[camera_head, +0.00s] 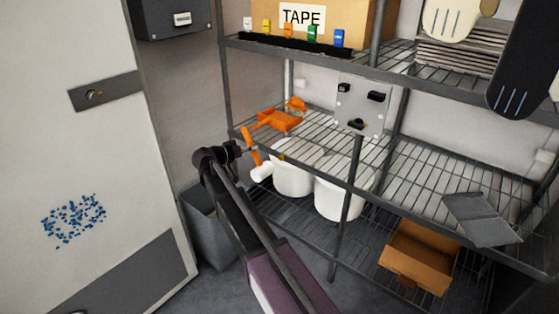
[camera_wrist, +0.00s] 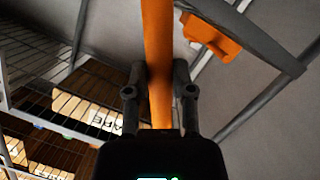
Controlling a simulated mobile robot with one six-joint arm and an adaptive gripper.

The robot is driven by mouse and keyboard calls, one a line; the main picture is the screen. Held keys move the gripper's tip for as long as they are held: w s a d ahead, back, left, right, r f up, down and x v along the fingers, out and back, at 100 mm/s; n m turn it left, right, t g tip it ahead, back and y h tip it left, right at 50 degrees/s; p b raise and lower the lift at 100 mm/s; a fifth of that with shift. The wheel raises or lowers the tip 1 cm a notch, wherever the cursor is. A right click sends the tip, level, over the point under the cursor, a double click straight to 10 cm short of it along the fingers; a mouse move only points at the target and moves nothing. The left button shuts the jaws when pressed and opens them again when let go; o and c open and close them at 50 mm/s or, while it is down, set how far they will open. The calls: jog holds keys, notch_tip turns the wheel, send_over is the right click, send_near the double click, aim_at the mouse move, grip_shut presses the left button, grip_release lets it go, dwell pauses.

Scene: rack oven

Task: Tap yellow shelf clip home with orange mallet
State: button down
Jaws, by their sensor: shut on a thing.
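My gripper (camera_head: 244,150) is shut on the orange handle of the mallet (camera_head: 248,138), in front of the middle shelf's left end. The handle runs steeply, and the pale mallet head (camera_head: 262,172) hangs at its lower end. In the wrist view my gripper (camera_wrist: 160,80) has one finger on each side of the handle (camera_wrist: 158,35); the head is out of view. A small yellow spot, perhaps the shelf clip (camera_head: 281,157), shows at the middle shelf's front edge, right of and slightly above the mallet head. Its seating is too small to tell.
An orange dustpan-like tool (camera_head: 280,121) lies on the middle wire shelf (camera_head: 420,190). White buckets (camera_head: 340,198) stand below, with a grey bin (camera_head: 212,225) left of the rack. A grey panel (camera_head: 361,105) stands before the rack. Small coloured items line the upper shelf.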

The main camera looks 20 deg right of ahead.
dwell(0.3)
jog(key=shift+s+a, duration=0.75)
jog(key=shift+a, duration=0.25)
jog(key=shift+s+a, duration=0.75)
jog(key=shift+a, duration=0.2)
